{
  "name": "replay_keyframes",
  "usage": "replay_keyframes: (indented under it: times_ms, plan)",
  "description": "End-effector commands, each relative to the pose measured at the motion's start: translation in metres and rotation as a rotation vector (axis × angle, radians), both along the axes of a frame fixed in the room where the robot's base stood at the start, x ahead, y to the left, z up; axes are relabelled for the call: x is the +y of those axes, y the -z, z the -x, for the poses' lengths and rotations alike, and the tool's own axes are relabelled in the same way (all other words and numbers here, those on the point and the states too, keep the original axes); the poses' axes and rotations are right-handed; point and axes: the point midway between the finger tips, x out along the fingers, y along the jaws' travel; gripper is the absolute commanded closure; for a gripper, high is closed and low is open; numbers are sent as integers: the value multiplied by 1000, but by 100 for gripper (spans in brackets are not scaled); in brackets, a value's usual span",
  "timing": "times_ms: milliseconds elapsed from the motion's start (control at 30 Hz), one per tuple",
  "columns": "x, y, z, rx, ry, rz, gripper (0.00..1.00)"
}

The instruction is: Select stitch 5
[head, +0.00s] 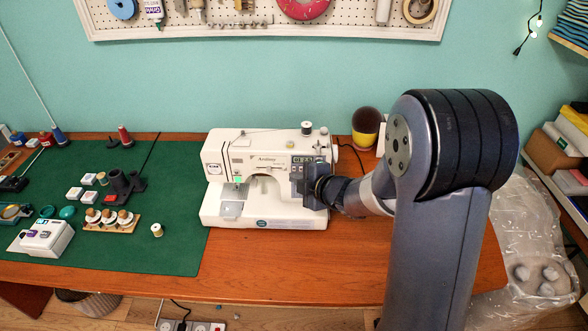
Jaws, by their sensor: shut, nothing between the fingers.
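A white sewing machine (236,157) stands upright on the wooden table. A small dark panel (303,160) with markings shows on the right part of its front; the stitch numbers are too small to read. My gripper (297,172) is at the right side of the machine's front, just below that panel. It is shut and holds nothing. My wrist and gripper hide part of the machine's right column. Whether the fingertips touch the machine cannot be told from this view.
A green mat (180,225) with spools, small boxes and a wooden tray (112,221) covers the table's left side. A dark round object with a yellow base (365,140) stands behind my arm. The wooden table (290,262) is bare in front of the machine.

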Motion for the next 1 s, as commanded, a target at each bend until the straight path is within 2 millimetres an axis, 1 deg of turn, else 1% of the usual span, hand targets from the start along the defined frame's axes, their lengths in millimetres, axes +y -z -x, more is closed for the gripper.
replay_keyframes:
  times_ms: [633,1000]
  plan:
    - [0,0,0,0,0,0,100]
    - [0,0,-9,0,0,0,100]
